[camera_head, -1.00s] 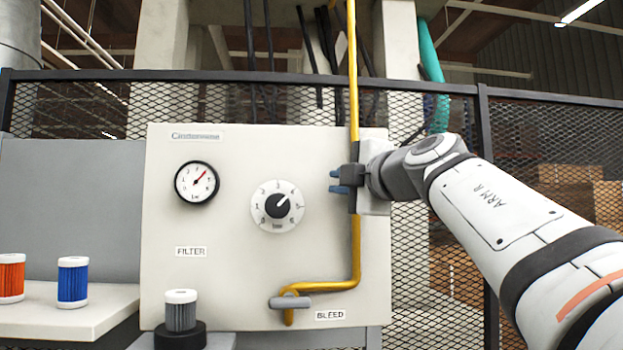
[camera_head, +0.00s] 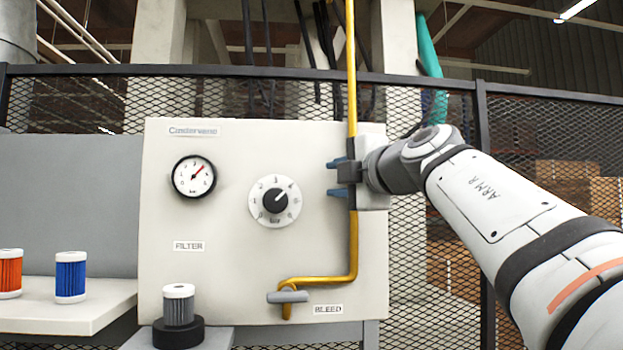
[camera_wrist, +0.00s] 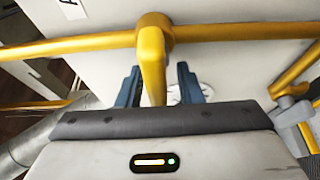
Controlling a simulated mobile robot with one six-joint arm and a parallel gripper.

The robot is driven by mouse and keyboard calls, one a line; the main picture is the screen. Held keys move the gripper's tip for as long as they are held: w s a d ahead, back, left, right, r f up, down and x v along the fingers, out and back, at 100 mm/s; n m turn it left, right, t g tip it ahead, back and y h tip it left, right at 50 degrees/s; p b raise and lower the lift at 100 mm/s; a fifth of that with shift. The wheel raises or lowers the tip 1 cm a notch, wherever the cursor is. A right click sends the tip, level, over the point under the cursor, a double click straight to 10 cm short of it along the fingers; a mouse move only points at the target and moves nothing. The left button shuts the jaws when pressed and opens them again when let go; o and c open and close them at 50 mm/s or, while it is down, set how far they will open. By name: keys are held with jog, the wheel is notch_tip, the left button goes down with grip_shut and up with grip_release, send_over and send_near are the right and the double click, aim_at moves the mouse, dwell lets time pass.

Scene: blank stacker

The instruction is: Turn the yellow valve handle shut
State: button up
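The yellow valve handle (camera_wrist: 153,65) shows in the wrist view. It sticks out from a round boss on the yellow pipe (camera_wrist: 80,44) and points down in the picture, across the pipe. My gripper (camera_wrist: 159,88) is open, with its two blue fingers on either side of the handle's end. A gap shows between the handle and the right finger; I cannot tell whether the left one touches. In the head view my gripper (camera_head: 338,178) is at the vertical pipe (camera_head: 353,245) on the panel's right side. The handle is hidden there behind the gripper.
The pale panel (camera_head: 220,270) carries a gauge (camera_head: 194,176), a dial (camera_head: 275,201) and a grey bleed lever (camera_head: 288,297) close to the pipe's lower bend. A white-topped filter (camera_head: 179,305), a blue filter (camera_head: 71,277) and an orange filter (camera_head: 10,273) stand at lower left.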

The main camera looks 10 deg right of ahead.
jog(key=b+v, duration=0.2)
jog(key=v, duration=0.6)
jog(key=shift+w+a, duration=0.1)
dwell(0.6)
